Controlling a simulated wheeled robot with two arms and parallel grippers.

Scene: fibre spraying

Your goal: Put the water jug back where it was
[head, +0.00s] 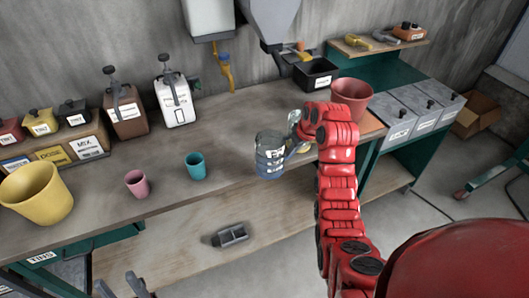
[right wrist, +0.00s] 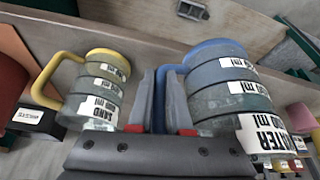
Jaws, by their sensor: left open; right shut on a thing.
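The water jug (head: 270,155) is clear with a blue tint and stands near the front edge of the workbench. I cannot tell whether its base touches the top. In the right wrist view the water jug (right wrist: 225,85) shows its blue handle and a WATER label. My right gripper (head: 291,147) is shut on that handle; its fingers (right wrist: 163,100) lie on either side of it. My left gripper (head: 120,287) is open and empty at the bottom left, low in front of the bench.
A sand jug (right wrist: 98,90) with a yellow handle is close beside my right gripper. A red pot (head: 351,97) stands to the right. On the bench are a teal cup (head: 195,166), a pink cup (head: 137,183) and a yellow bucket (head: 38,193). The bench between teal cup and water jug is clear.

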